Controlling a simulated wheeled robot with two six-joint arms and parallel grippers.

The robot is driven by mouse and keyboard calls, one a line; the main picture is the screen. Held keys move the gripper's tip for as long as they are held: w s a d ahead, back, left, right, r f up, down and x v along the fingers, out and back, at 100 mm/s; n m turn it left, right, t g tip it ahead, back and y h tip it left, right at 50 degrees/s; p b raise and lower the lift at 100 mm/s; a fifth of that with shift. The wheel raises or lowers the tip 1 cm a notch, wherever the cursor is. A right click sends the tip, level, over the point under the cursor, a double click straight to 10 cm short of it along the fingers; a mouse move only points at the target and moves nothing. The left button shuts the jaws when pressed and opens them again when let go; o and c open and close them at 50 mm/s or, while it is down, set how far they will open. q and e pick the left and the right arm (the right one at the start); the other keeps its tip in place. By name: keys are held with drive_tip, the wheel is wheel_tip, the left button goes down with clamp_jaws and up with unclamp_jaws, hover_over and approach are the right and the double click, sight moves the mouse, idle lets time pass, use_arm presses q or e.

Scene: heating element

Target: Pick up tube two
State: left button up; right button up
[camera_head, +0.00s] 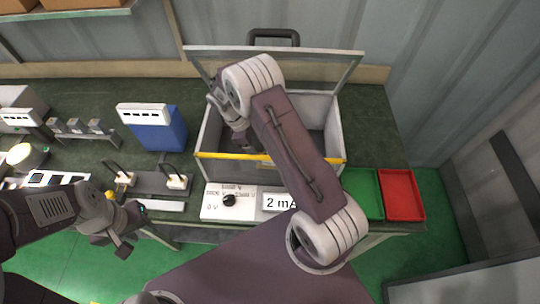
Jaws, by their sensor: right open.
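No tube can be clearly made out; any tube in the open grey box (213,130) is hidden by its front wall or by my right arm. My right arm reaches over this box, and its gripper (243,143) points down inside it, open and partly hidden by the arm. Whether anything lies between its fingers cannot be seen. My left gripper (130,230) is open and empty at the front edge of the bench, left of the box.
A meter panel with a black knob (229,200) and a "2 mA" display (278,202) stand before the box. A blue unit (155,130) and a socket strip (150,183) are to the left. Green (364,190) and red (402,194) trays lie right. The box lid (320,68) stands open.

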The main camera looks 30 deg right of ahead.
drive_tip(key=shift+s+d+f, duration=0.1)
drive_tip(key=shift+d+f, duration=0.2)
drive_tip(key=shift+f, duration=0.15)
drive_tip(key=p+x, duration=0.1)
drive_tip(key=x, duration=0.3)
drive_tip(key=shift+s+f, duration=0.1)
drive_tip(key=shift+f, duration=0.1)
clamp_jaws()
